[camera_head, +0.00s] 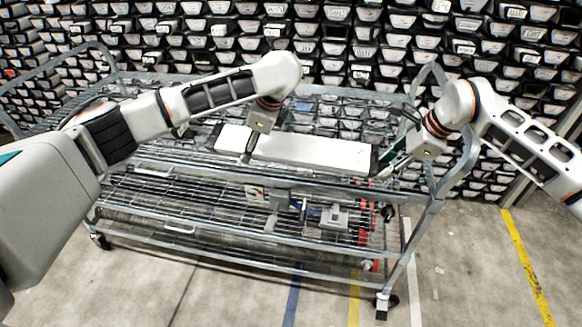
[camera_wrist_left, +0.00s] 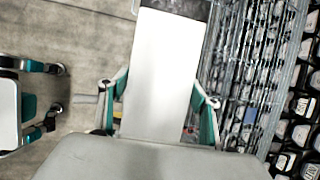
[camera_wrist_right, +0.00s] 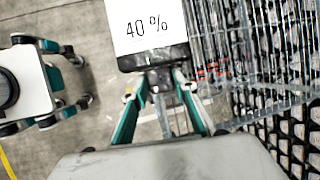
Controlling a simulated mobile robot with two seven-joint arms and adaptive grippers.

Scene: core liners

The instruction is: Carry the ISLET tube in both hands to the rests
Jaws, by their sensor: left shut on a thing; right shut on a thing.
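A long white tube (camera_head: 310,151) with dark ends is held roughly level above the wire cart in the head view. My left gripper (camera_head: 250,142) is shut on it near its left end. In the left wrist view the white body (camera_wrist_left: 165,75) lies between the green-sided fingers. My right gripper (camera_head: 387,160) is shut at the dark right end. The right wrist view shows the dark end cap (camera_wrist_right: 155,57) at the fingertips and "40 %" on the white face. I cannot read ISLET anywhere. I cannot clearly make out the rests.
The grey wire cart (camera_head: 200,182) has tube rails, a tall right-end frame and wheels. Grey and blue fittings (camera_head: 335,216) sit at its middle. Behind it stands a wall of stacked labelled boxes (camera_head: 400,50). The concrete floor (camera_head: 470,270) in front has painted stripes and is clear.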

